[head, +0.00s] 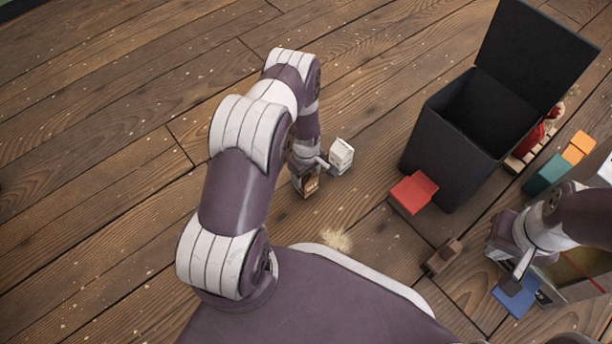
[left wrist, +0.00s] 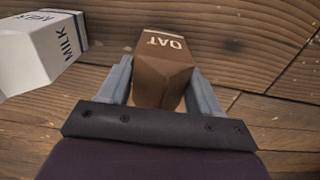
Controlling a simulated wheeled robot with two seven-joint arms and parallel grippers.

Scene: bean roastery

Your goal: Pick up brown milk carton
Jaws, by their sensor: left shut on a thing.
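The brown carton (head: 309,187), lettered "OAT" in the left wrist view (left wrist: 163,62), is between the fingers of my left gripper (head: 307,172). The gripper (left wrist: 160,88) is shut on it, one finger on each side. In the head view my wrist hides part of the carton, and I cannot tell whether its base touches the floor.
A black open-lidded bin (head: 440,150) stands right of the cartons, with a red box (head: 412,193) at its front. A small brown object (head: 442,257) lies nearer me. Teal (head: 546,175) and orange (head: 578,148) boxes are at the right. The wooden floor is clear at the left.

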